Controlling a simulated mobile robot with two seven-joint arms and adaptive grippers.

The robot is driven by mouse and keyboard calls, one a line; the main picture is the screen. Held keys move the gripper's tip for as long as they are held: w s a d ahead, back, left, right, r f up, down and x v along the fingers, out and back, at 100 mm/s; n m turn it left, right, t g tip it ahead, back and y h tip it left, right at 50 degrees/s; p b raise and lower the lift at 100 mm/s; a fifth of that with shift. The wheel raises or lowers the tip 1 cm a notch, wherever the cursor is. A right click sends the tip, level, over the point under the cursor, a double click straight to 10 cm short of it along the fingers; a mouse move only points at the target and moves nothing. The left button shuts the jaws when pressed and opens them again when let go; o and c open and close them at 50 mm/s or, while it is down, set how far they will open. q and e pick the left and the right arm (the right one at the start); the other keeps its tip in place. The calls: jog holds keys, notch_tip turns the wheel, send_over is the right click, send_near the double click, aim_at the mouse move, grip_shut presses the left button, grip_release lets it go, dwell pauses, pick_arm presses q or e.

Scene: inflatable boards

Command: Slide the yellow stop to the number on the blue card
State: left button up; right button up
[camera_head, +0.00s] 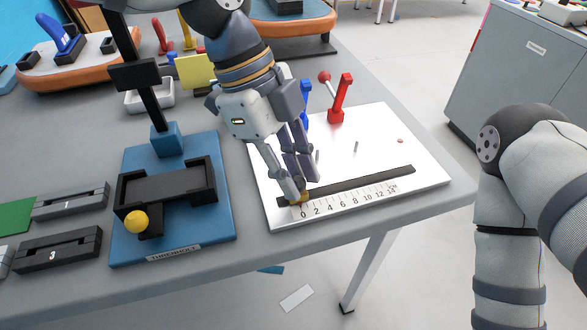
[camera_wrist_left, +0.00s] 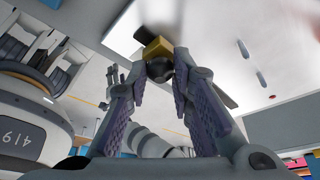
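The yellow stop (camera_head: 304,197) sits at the left end of the dark slot (camera_head: 350,186) on the white board (camera_head: 420,178), next to the 0 of the printed scale. My left gripper (camera_head: 301,190) reaches down to it from above. In the left wrist view, the fingertips (camera_wrist_left: 166,68) close around the dark knob below the yellow block (camera_wrist_left: 156,46). No blue card with a readable number shows. My right arm hangs at the right in the head view, its gripper out of that frame. Grey finger-like shapes in the left wrist view (camera_wrist_left: 114,84) may be my right gripper, too small to judge.
A red toggle clamp (camera_head: 341,100) and a blue one (camera_head: 305,105) stand at the board's back. A blue fixture (camera_head: 222,225) with a yellow ball knob (camera_head: 136,221) stands to the left. A yellow card (camera_head: 195,70) is behind. The scale's right side is clear.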

pick_arm(q)
grip_shut()
jog(key=w+d, duration=0.1)
jog(key=d, duration=0.2)
jog(key=w+d+b, duration=0.1)
jog(key=d, duration=0.2)
jog(key=w+d, duration=0.1)
jog(key=d, duration=0.2)
jog(key=shift+w+d, duration=0.1)
jog(key=shift+d, duration=0.15)
pick_arm(e)
jog(key=shift+s+f+g, duration=0.4)
jog(key=shift+s+f, duration=0.5)
pick_arm(q)
jog(key=o, duration=0.7)
grip_release()
jog(key=shift+o, duration=0.2)
jog(key=v, duration=1.2)
